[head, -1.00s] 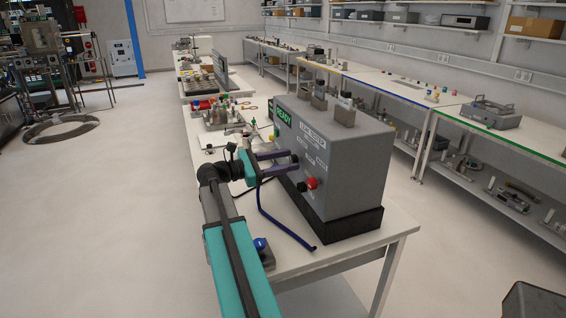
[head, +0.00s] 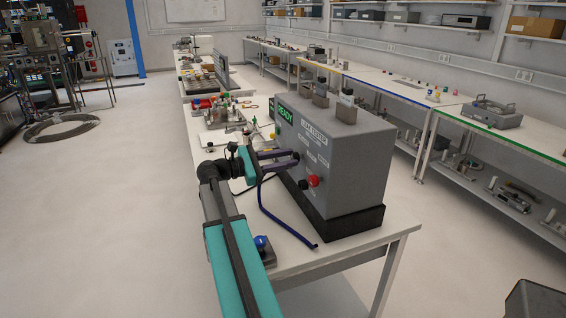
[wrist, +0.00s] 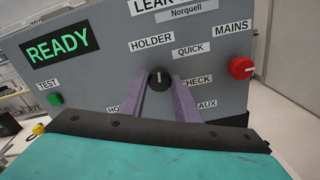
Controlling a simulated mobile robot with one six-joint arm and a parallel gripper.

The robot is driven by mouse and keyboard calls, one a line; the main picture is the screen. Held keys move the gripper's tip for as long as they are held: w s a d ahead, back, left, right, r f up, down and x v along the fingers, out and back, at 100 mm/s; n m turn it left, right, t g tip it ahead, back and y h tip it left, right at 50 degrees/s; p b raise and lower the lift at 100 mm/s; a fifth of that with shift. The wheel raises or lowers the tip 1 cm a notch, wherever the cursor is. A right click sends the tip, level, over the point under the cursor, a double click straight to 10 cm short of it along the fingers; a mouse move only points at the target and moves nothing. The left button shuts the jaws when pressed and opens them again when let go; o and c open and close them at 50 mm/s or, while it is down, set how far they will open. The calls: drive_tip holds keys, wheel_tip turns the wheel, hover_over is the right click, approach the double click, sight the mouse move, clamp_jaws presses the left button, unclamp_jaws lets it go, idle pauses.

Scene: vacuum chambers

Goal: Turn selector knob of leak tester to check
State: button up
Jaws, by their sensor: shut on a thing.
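The leak tester (head: 345,165) is a grey box on a black base on the near bench. Its display reads READY in green. In the wrist view the black selector knob (wrist: 160,78) is on the grey front panel (wrist: 110,70). Its white mark points about straight up, between the HOLDER label (wrist: 151,42) and the QUICK label (wrist: 190,50). The CHECK label (wrist: 197,80) is to the knob's right. My gripper (wrist: 160,84) is shut on the knob, one purple finger on each side. The head view also shows my gripper (head: 294,156) at the panel.
A red MAINS button (wrist: 241,67) is to the right and a green TEST button (wrist: 54,98) to the left. An AUX label (wrist: 207,104) is below CHECK. Small metal blocks (head: 345,107) stand on the tester.

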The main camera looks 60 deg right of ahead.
drive_tip(key=m+b, duration=0.2)
drive_tip(key=m, duration=0.1)
drive_tip(key=m+b, duration=0.2)
drive_tip(key=m, duration=0.2)
drive_tip(key=shift+s+d+f+b, duration=0.1)
drive_tip(key=shift+f+b, duration=0.1)
drive_tip(key=shift+b, duration=0.15)
drive_tip(key=m+b, duration=0.5)
drive_tip(key=m, duration=0.1)
drive_tip(key=shift+f, duration=0.1)
drive_tip(key=m+b, duration=0.5)
drive_tip(key=shift+f+m+b, duration=0.1)
drive_tip(key=shift+m+b, duration=1.7)
drive_tip(key=shift+m, duration=0.3)
drive_tip(key=shift+r, duration=0.2)
drive_tip(key=o, duration=1)
drive_tip(key=shift+d, duration=0.1)
drive_tip(key=shift+o, duration=0.2)
drive_tip(key=shift+f, duration=0.1)
